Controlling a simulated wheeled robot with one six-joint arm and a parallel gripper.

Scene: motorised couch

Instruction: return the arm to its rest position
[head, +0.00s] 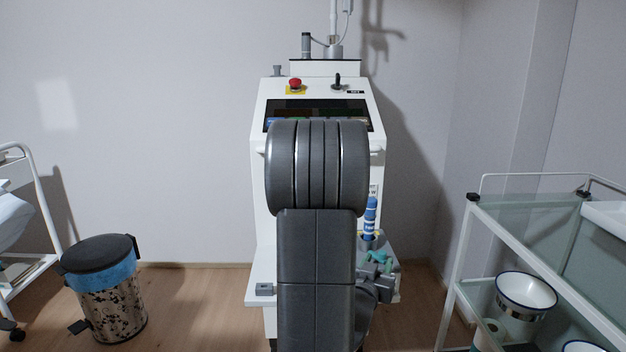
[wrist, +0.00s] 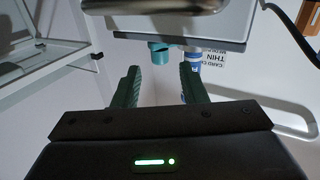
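My gripper (wrist: 155,88) shows in the wrist view with its two dark green fingers spread apart. Nothing is between the fingers. In the head view my dark grey arm stands upright in front of the white machine and covers much of its middle. The far end of my arm is mostly hidden behind its own links there. A blue and white bottle (head: 370,215) stands at the machine's right side. It also shows beyond the right finger in the wrist view (wrist: 208,62), with a teal cylinder (wrist: 166,56) beside it.
The white machine (head: 262,108) has a red button (head: 295,84) on top. A pedal bin (head: 107,300) stands at left. A glass-shelved trolley (head: 520,224) with a bowl (head: 526,292) stands at right. Bare floor (head: 195,300) lies between bin and machine.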

